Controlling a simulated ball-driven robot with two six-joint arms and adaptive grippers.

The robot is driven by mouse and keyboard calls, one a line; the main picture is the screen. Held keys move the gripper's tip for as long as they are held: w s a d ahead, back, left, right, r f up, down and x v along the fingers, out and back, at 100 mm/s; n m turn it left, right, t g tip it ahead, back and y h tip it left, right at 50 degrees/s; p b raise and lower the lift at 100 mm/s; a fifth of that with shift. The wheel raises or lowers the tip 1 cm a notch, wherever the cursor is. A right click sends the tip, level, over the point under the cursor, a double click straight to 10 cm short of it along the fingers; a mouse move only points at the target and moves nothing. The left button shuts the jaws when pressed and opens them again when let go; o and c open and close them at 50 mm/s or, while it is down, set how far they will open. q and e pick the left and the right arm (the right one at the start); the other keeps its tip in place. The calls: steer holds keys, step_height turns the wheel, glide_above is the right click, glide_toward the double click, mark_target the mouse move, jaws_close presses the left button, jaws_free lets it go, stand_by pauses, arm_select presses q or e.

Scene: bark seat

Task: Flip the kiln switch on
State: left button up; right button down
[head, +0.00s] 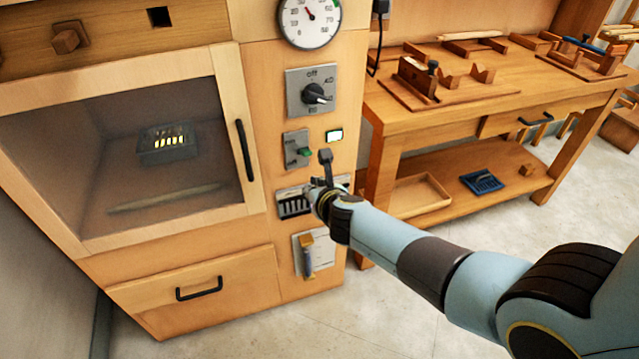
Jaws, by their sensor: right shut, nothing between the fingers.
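The kiln cabinet (262,110) is light wood with a glass-fronted door on its left part. On its control panel a grey switch plate (292,143) carries a small green switch lever (305,152). The plate's lettering is too small to read. My right gripper (325,156) is shut and empty, with its dark fingertips just right of the green lever. I cannot tell whether they touch it. A small lit white indicator (335,135) is just above the fingertips. My left gripper is out of view.
Above the switch are a rotary dial (313,92) and a round gauge (309,20). A workbench (415,118) stands to the right.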

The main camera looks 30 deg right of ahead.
steer(key=s+a+r+p, duration=0.1)
steer(key=s+r+p, duration=0.5)
steer(key=r, duration=0.1)
steer(key=shift+a+r+p, duration=0.3)
steer(key=shift+r+p, duration=0.05)
steer(key=shift+s, duration=0.1)
steer(key=s+f+n+g+y+b, duration=0.15)
steer(key=s+f+n+b, duration=0.35)
steer(key=s+f+n, duration=0.5)
steer(key=s+f+n+g+b, duration=0.3)
steer(key=s+f+n+b, duration=0.15)
steer(key=s+f, duration=0.95)
steer(key=s+f+n+g, duration=0.2)
steer(key=s+f+n, duration=0.2)
steer(key=s+n, duration=0.3)
steer(key=s+d+f+n+g+b, duration=0.1)
steer(key=s+f+n, duration=0.3)
steer(key=s+n, duration=0.4)
steer(key=s+d+f+n+g, duration=0.1)
steer(key=s+f+n+g, duration=0.2)
steer(key=s+f+n, duration=0.2)
steer(key=s+n, duration=0.2)
steer(key=n, duration=0.2)
steer(key=shift+s+d+g+b, duration=0.2)
steer(key=shift+d+g+b, duration=0.05)
steer(key=shift+g+b, duration=0.1)
